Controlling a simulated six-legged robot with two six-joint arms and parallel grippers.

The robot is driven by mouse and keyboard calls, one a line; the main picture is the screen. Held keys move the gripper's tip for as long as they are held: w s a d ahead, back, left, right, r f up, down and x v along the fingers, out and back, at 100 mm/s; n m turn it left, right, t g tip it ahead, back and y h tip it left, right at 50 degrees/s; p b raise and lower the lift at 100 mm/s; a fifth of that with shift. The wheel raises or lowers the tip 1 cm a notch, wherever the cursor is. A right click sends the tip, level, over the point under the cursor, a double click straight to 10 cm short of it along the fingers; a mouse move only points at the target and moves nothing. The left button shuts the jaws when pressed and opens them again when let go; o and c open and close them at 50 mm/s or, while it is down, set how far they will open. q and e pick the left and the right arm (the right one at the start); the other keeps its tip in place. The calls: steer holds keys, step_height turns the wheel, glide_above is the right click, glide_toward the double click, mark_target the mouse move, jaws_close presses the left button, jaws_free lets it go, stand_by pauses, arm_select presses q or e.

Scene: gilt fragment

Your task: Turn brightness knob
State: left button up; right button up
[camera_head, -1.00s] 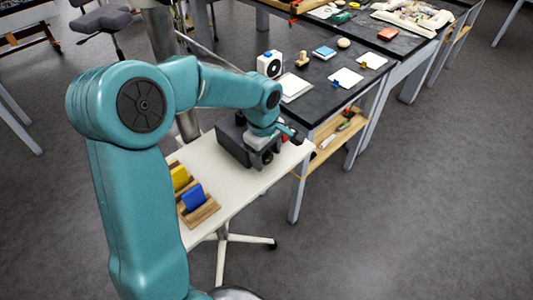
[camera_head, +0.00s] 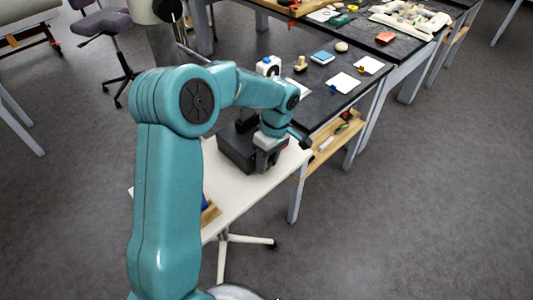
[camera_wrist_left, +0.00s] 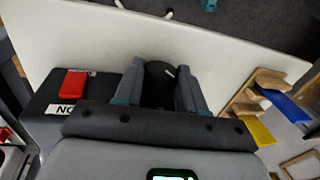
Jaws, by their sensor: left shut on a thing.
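A dark grey box-shaped device (camera_head: 235,150) stands on the white table. In the left wrist view it shows a red button (camera_wrist_left: 74,83) and a partly covered label. My left gripper (camera_wrist_left: 160,88) has its two fingers on either side of a black round knob (camera_wrist_left: 158,72) with a small white mark, and it is shut on it. In the head view my left gripper (camera_head: 266,158) is at the device's right front side, and the knob is hidden there. My right gripper is in neither view.
The white table (camera_head: 235,195) has free room in front of the device. A wooden rack (camera_wrist_left: 242,100) with blue and yellow pieces is on it, mostly behind my arm in the head view. A black-topped bench (camera_head: 320,100) with several small items stands behind.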

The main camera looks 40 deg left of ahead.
arm_select(q)
steer(key=shift+g, duration=0.6)
steer(key=shift+f, duration=0.1)
steer(key=o, duration=1)
steer(key=shift+o, duration=0.2)
steer(key=v, duration=1.6)
steer(key=shift+r, duration=0.25)
steer(key=shift+d, duration=0.1)
